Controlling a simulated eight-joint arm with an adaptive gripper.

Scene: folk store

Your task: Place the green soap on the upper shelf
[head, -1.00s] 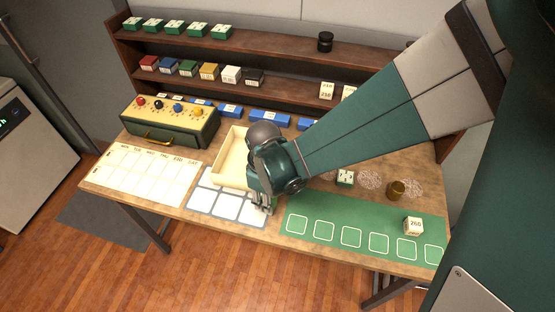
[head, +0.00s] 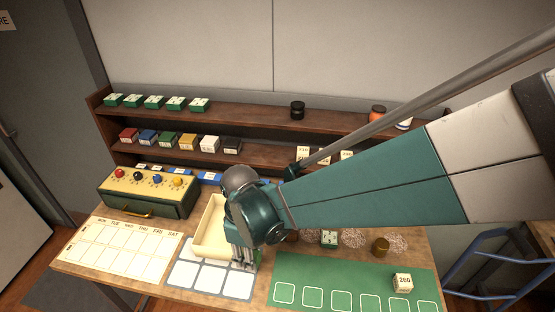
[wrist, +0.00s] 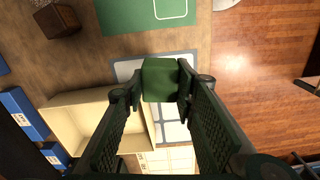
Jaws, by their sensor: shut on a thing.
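The green soap (wrist: 160,79) is a small dark green block between my fingertips in the wrist view. My gripper (wrist: 158,84) is shut on it. In the head view, my gripper (head: 243,264) points down over the pale grid mat (head: 210,278) in front of the cream tray, and the soap is hidden there. The upper shelf (head: 250,117) is a brown wooden board at the back of the table. Several green-and-white boxes (head: 154,102) stand at its left end, and a dark round jar (head: 297,109) stands right of the middle. A stretch between them is bare.
A lower shelf (head: 265,150) holds a row of coloured boxes. A yellow-topped case (head: 150,190) and the cream tray (head: 205,246) stand on the table. A green mat (head: 345,280) with a white block (head: 402,282) lies at right. My arm crosses the right side.

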